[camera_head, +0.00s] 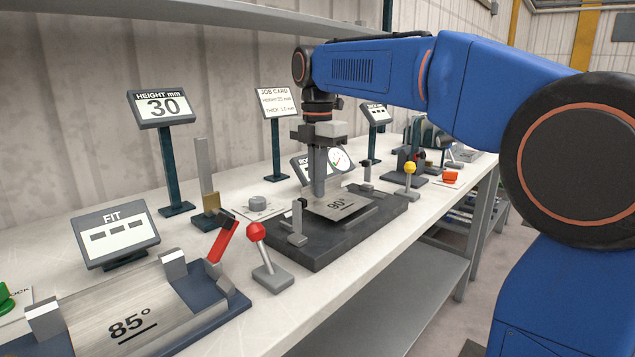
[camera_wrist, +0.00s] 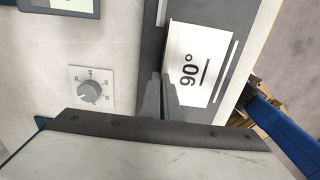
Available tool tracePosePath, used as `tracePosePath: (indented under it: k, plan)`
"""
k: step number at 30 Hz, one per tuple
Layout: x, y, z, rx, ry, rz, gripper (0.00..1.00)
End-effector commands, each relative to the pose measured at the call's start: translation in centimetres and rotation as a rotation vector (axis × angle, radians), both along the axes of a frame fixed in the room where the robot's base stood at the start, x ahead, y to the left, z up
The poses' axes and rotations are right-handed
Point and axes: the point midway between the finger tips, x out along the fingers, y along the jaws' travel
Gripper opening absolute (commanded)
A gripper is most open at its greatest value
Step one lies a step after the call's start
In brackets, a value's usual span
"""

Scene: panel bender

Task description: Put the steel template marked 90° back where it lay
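The steel template marked 90° (camera_head: 338,206) is a pale metal plate over the dark block (camera_head: 290,254) on the bench. I cannot tell whether it rests flat on the block or hangs just above it. It also shows in the wrist view (camera_wrist: 203,58), with its mark readable. My gripper (camera_head: 319,190) points straight down at the template's back edge. In the wrist view my gripper (camera_wrist: 162,80) has its two fingers close together on either side of that edge, and it appears shut on it. The fingers hide the exact contact.
A red-knobbed lever (camera_head: 265,255) and a yellow-knobbed lever (camera_head: 410,172) stand near the block. A dial knob (camera_head: 258,202) lies left of it. A plate marked 85° (camera_head: 150,312) sits at front left. Display stands (camera_head: 163,108) line the back. The shelf (camera_head: 240,14) hangs overhead.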

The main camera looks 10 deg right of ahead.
Motion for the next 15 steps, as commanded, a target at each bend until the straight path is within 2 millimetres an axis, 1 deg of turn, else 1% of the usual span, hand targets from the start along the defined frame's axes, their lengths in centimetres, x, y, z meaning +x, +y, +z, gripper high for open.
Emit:
tracePosePath:
  k: [15]
  plan:
    - [-0.01,-0.01,-0.84,0.000,0.000,0.000,0.00]
